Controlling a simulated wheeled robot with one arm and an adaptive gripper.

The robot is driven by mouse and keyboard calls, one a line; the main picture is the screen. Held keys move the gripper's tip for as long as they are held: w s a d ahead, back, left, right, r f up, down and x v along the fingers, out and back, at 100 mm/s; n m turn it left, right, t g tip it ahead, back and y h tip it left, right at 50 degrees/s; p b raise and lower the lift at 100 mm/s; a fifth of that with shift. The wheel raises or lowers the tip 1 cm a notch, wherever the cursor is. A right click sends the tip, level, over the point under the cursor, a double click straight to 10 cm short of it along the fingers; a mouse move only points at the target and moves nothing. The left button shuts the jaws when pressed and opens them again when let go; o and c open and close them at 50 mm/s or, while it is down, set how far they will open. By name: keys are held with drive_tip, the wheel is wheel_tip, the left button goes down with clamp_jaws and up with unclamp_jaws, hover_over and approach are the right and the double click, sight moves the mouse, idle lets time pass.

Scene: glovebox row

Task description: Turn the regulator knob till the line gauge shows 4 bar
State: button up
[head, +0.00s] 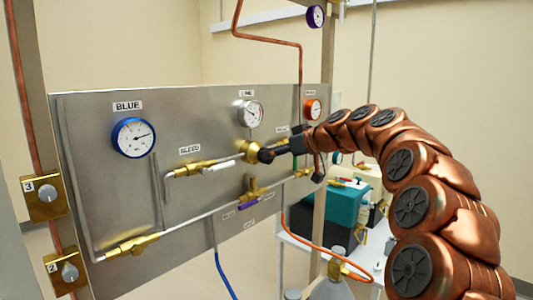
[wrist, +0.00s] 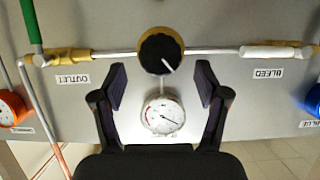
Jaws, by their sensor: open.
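The regulator knob (wrist: 160,52) is black with a white pointer line, set in a brass body on the steel panel. In the wrist view, which is upside down, its line slants to the lower right. In the head view the brass body (head: 252,149) shows, with my gripper (head: 274,153) close to it. The white line gauge (head: 250,113) is above the regulator; it also shows in the wrist view (wrist: 163,114), its needle slanting to the lower right, numbers too small to read. My gripper (wrist: 160,84) is open, its fingers apart either side of the space by the knob, holding nothing.
A blue gauge (head: 133,138) and an orange gauge (head: 312,109) flank the line gauge. The white-handled bleed valve (head: 219,166) is left of the regulator; a purple-handled valve (head: 248,205) is below. A teal machine (head: 343,206) stands behind my arm.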

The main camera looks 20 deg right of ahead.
drive_tip(key=shift+p+x, duration=0.45)
drive_tip(key=shift+x, duration=1.75)
drive_tip(key=c, duration=1.2)
